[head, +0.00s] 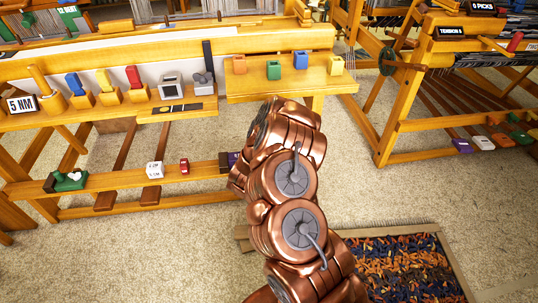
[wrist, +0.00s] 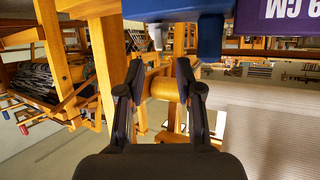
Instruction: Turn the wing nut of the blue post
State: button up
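In the wrist view my gripper (wrist: 160,78) has its two dark fingers apart, with nothing held between them. A blue object (wrist: 209,38) crosses the top of that view, beyond and above the fingertips, cut off by the frame edge. A pale grey piece (wrist: 156,36) shows beneath its left part; I cannot tell whether it is a wing nut. In the head view the arm hides my gripper. A small blue upright piece (head: 75,84) sits on a wooden block on the left loom shelf; I cannot tell whether this is the blue post.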

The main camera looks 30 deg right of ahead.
jog(key=shift+v, duration=1.95)
